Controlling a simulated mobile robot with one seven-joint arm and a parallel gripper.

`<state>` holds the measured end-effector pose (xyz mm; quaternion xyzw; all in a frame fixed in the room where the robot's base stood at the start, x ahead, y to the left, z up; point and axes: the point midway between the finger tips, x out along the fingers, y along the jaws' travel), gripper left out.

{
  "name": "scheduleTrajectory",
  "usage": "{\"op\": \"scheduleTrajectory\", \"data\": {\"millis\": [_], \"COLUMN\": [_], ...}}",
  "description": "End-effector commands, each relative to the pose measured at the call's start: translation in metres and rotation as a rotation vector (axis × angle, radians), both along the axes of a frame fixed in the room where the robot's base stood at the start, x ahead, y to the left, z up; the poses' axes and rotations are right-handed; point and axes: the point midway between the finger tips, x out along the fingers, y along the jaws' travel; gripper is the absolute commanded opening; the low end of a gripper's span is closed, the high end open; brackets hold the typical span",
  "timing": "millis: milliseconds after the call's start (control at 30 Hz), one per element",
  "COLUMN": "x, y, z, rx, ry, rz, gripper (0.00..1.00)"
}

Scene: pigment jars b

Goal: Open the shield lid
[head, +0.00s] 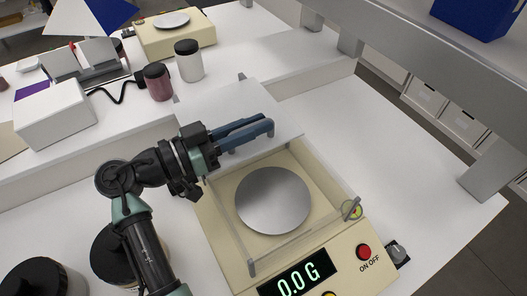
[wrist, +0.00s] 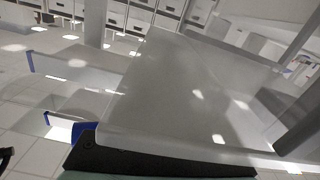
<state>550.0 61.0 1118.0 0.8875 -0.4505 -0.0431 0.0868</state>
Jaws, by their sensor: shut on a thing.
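The balance (head: 342,252) is cream, with a round steel pan (head: 272,200) inside a clear draught shield (head: 312,230). Its display reads 0.0 g. The shield lid (head: 215,103) is a pale, see-through plate at the far side of the shield, swung up off the pan side; its exact tilt is hard to tell. My gripper (head: 266,128) reaches in from the left, its blue-grey fingers shut on the lid near its lower part. The grip point is partly hidden by the fingers. In the wrist view the lid (wrist: 185,85) fills the middle, close to the camera.
A red-brown jar (head: 158,83) and a white jar (head: 189,62) with dark lids stand behind the lid. A white box (head: 55,115) is at left, and another balance (head: 178,38) at the back.

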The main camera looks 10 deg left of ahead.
Motion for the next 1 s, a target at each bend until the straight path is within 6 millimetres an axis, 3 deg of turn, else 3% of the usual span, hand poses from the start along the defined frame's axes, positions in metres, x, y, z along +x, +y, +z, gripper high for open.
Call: {"op": "scheduleTrajectory", "data": {"millis": [33,233,667,700,833,1000], "x": [0.005,0.016,0.018,0.018,0.018,0.018], "y": [0.005,0.013,0.014,0.014,0.014,0.013], "z": [-0.007,-0.003,0.0,0.0,0.0,0.0], "rx": [0.0,-0.002,0.0,0.0,0.0,-0.001], "ry": [0.003,0.004,0.006,0.006,0.005,0.003], "rz": [0.005,0.005,0.005,0.005,0.004,0.002], "gripper": [0.0,0.0,0.0,0.23,0.46,0.47]}}
